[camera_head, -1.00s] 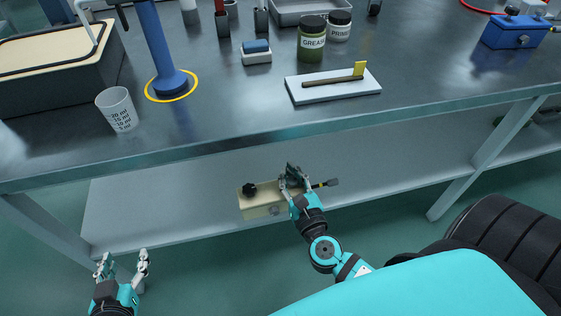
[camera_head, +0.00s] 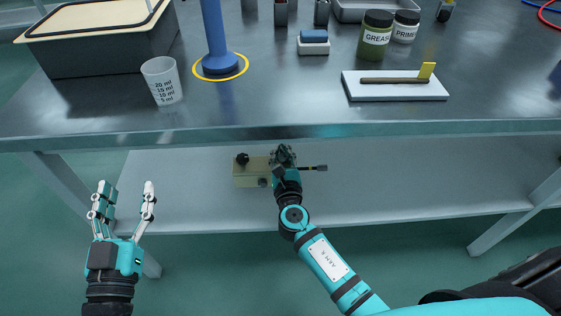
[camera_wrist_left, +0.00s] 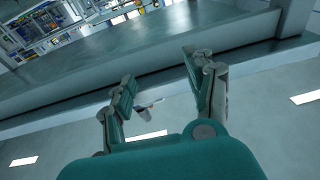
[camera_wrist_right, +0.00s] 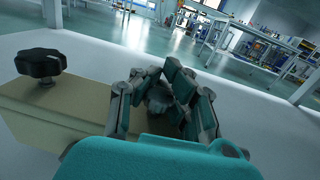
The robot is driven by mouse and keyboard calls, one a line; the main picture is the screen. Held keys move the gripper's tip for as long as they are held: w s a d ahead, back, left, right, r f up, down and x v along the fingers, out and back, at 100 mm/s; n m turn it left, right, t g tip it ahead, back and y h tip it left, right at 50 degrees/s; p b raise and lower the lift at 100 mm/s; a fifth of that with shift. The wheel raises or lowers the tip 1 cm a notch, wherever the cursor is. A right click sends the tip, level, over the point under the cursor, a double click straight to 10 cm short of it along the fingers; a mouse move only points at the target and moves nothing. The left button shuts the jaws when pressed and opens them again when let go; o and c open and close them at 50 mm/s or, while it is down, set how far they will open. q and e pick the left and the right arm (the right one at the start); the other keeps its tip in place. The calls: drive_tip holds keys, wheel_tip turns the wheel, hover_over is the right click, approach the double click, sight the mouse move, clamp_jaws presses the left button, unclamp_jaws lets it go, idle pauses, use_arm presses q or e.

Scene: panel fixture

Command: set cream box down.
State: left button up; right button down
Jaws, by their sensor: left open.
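The cream box (camera_head: 248,175) is over the lower shelf (camera_head: 400,185) under the bench. It has a black knob (camera_head: 242,159) at its left end and a dark rod sticking out to the right. My right gripper (camera_head: 284,152) is closed around a dark knob or handle on top of its right part. In the right wrist view, the fingers (camera_wrist_right: 163,75) hold that dark part beside the cream box (camera_wrist_right: 62,112). The fingers and arm hide some of the box, and I cannot tell whether its underside touches the shelf. My left gripper (camera_head: 126,190) is open and empty, in front of the bench.
The bench top (camera_head: 270,105) overhangs the shelf. On it stand a measuring cup (camera_head: 162,82), a blue post (camera_head: 214,40), a grey bin (camera_head: 100,50), a grease jar (camera_head: 375,38) and a white board (camera_head: 395,90). The shelf is clear to the right of the box.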

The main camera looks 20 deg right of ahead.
drive_tip(key=shift+w+a+f, duration=0.1)
drive_tip(key=shift+w, duration=0.1)
wheel_tip(320, 180, down, 3)
drive_tip(key=b, duration=0.2)
drive_tip(key=shift+b, duration=0.3)
use_arm(q)
drive_tip(key=s+r+t+h, duration=0.2)
drive_tip(key=s+r+t, duration=0.3)
drive_tip(key=r+t, duration=0.2)
wheel_tip(320, 180, up, 3)
drive_tip(key=shift+s+f+h, duration=0.1)
drive_tip(key=shift+s+h, duration=0.1)
drive_tip(key=shift+h, duration=0.2)
drive_tip(key=shift+s, duration=0.15)
use_arm(e)
drive_tip(key=shift+f, duration=0.15)
drive_tip(key=c, duration=1.5)
unclamp_jaws()
use_arm(q)
drive_tip(key=shift+t, duration=0.3)
use_arm(e)
drive_tip(key=shift+o, duration=0.3)
use_arm(q)
drive_tip(key=shift+r, duration=0.2)
